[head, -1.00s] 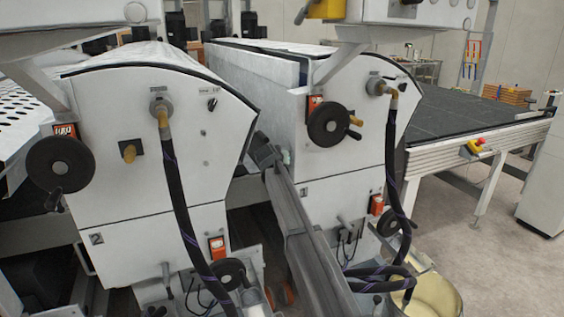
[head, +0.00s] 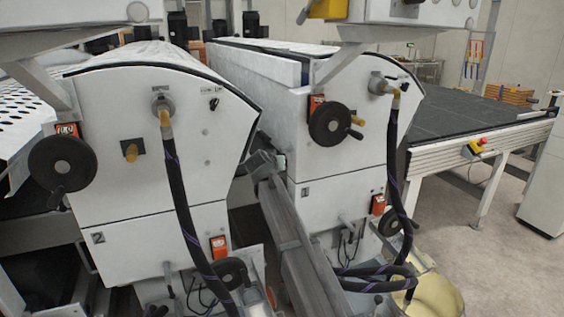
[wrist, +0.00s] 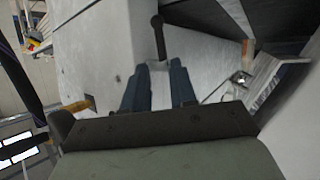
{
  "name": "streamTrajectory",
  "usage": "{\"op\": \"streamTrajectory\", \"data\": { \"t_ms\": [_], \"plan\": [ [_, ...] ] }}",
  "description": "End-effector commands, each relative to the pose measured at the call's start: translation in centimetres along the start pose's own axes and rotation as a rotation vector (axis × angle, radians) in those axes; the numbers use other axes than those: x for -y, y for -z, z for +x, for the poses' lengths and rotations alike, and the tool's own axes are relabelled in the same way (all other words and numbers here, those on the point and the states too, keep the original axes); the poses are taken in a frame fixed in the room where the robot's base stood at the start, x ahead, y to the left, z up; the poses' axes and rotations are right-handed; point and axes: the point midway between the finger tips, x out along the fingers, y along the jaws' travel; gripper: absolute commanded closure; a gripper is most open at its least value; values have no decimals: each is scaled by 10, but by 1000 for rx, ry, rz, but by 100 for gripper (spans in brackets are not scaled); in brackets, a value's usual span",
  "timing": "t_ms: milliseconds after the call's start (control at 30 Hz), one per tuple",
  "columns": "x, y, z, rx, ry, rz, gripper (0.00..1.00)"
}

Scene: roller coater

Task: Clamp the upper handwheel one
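The upper handwheel of unit one (head: 335,124) is a black disc with a dark grip, beside an orange counter (head: 316,103) on the right white machine. A brass knob (head: 355,133) shows at its right edge. My grey arm rises between the two machines. My gripper (head: 264,163) is left of and below that handwheel, clear of it. In the wrist view my gripper's two blue-grey fingers (wrist: 159,84) stand apart with pale surface between them. A dark rod with a rounded end (wrist: 158,35) shows just beyond them; I cannot tell what it belongs to. The handwheel is not recognisable there.
Unit two (head: 140,190) stands left with its own black handwheel (head: 62,163). A dark hose (head: 180,195) hangs on its front, another (head: 391,155) on unit one. A conveyor (head: 470,125) extends right. Open floor lies at the lower right.

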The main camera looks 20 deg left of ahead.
Motion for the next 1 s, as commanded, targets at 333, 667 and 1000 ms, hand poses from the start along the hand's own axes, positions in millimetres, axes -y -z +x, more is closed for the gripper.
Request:
{"op": "streamTrajectory", "data": {
  "t_ms": [333, 667, 1000],
  "plan": [
    [1, -1, 12, -28, 3, 8, 74],
    [2, 1, 71, -28, 3, 8, 74],
    [1, 1, 114, -28, 3, 8, 74]
  ]
}}
